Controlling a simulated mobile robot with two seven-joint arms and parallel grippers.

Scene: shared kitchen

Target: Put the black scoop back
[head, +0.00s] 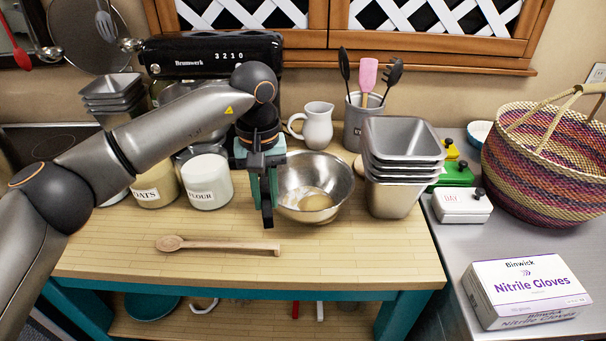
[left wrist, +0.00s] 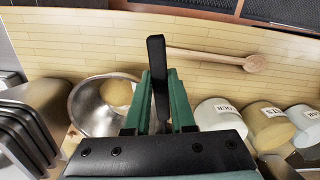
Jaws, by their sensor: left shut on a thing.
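My left gripper (head: 265,190) is shut on the black scoop (head: 268,220), above the wooden worktop just left of the steel bowl (head: 335,172). In the left wrist view the scoop (left wrist: 156,50) shows as a flat black bar between the green fingers (left wrist: 161,100), sticking out past their tips. The rest of the scoop is hidden by the gripper. The flour canister (head: 207,182) and oats canister (head: 154,188) stand left of the gripper, the flour one nearer. My right gripper is not in view.
A wooden spoon (head: 215,244) lies on the front of the worktop (head: 340,262). The bowl holds something tan. Behind are a white jug (head: 317,125) and a utensil crock (head: 362,122). Steel tins (head: 395,195) stand right; a glove box (head: 525,290) is on the steel counter.

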